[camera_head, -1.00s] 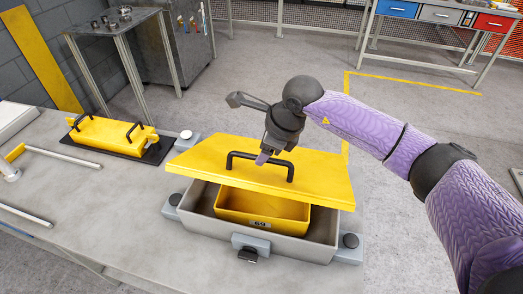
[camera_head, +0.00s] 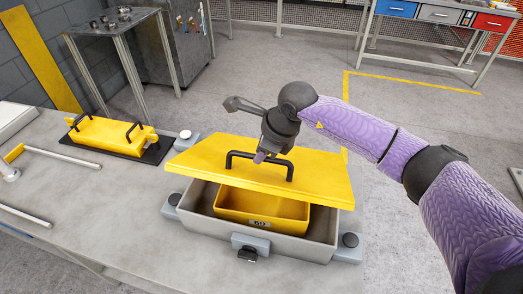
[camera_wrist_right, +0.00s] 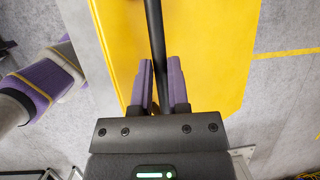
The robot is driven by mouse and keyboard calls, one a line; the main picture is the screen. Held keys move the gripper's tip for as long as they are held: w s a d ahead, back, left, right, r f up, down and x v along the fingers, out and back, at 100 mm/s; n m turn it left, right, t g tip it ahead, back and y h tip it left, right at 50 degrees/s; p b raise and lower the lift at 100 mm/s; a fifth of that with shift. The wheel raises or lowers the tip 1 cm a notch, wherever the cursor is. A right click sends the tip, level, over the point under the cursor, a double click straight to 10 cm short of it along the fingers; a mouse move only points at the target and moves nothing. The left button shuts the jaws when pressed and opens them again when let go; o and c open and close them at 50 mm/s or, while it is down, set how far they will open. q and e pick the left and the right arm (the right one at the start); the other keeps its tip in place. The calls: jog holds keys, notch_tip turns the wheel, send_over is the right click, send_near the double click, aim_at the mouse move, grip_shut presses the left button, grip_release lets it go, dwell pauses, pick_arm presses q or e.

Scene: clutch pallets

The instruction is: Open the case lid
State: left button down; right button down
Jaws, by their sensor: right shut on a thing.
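The yellow case lid (camera_head: 215,167) is raised over the grey case (camera_head: 205,205), with its front edge clear of the case rim. A yellow inner box (camera_head: 290,213) shows inside the case through the gap. The lid's black handle (camera_head: 289,171) stands on its top. My right gripper (camera_head: 260,157) is at the handle from above. In the right wrist view its purple fingers (camera_wrist_right: 160,85) lie on both sides of the black handle bar (camera_wrist_right: 156,35), shut on it. The lid hides the back of the case. My left gripper is not in view.
A second yellow piece with two black handles (camera_head: 112,135) lies on a dark mat at the left of the table (camera_head: 110,215). Grey clamp blocks (camera_head: 250,245) sit around the case. Metal rods (camera_head: 62,158) lie at the left. Floor is free to the right.

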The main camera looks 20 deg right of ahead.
dwell(0.3)
dwell(0.4)
jog(key=w+d+r+b, duration=0.1)
jog(key=w+d+r, duration=0.3)
jog(key=w+r, duration=0.2)
jog(key=shift+w+d+r, duration=0.25)
jog(key=shift+w+d, duration=0.1)
